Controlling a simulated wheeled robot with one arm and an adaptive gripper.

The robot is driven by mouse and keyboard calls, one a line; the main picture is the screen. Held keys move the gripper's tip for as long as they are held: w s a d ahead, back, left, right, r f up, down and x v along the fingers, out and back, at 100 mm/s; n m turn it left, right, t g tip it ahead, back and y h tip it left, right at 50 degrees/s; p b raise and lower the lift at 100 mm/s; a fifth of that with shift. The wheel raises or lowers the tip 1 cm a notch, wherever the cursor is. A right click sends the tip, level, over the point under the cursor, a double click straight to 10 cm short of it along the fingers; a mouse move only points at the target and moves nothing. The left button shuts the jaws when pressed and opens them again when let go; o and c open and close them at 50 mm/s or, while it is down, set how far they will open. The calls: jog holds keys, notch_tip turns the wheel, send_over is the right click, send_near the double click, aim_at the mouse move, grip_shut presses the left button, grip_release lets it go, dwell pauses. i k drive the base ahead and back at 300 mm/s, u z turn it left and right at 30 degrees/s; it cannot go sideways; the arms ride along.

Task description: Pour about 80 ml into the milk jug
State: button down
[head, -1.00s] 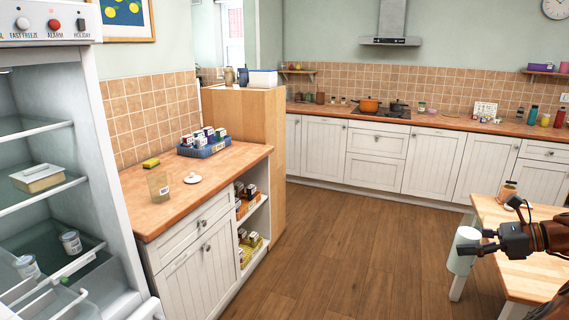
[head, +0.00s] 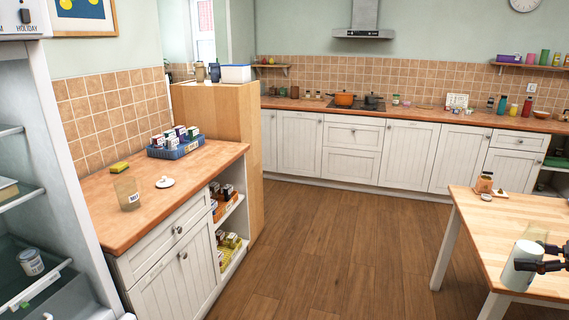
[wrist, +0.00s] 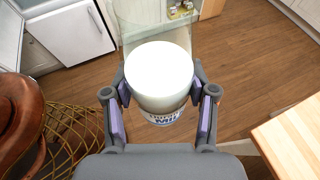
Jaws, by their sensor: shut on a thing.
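My gripper (head: 540,266) is shut around a white cylinder (head: 522,265) at the right of the head view, by the wooden table. In the wrist view my gripper (wrist: 160,100) has a finger on each side of this cylinder (wrist: 158,78). Its round white face points toward the camera, and a label ending in "MIL" shows below. A clear, glass-like shape (wrist: 155,22) shows beyond it; I cannot tell whether it belongs to it. A clear, labelled container (head: 127,191) stands on the left counter, its label unreadable. I cannot tell which vessel is the milk jug.
A white lid (head: 165,182), a yellow sponge (head: 119,167) and a blue crate (head: 177,150) of cartons share the counter (head: 95,215). The open fridge (head: 50,150) is at left. The wooden table (head: 500,225) carries a small jar (head: 484,182). The floor (head: 330,250) between is clear.

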aim_at(126, 187)
jog(key=i, duration=3.95)
jog(key=u, duration=2.4)
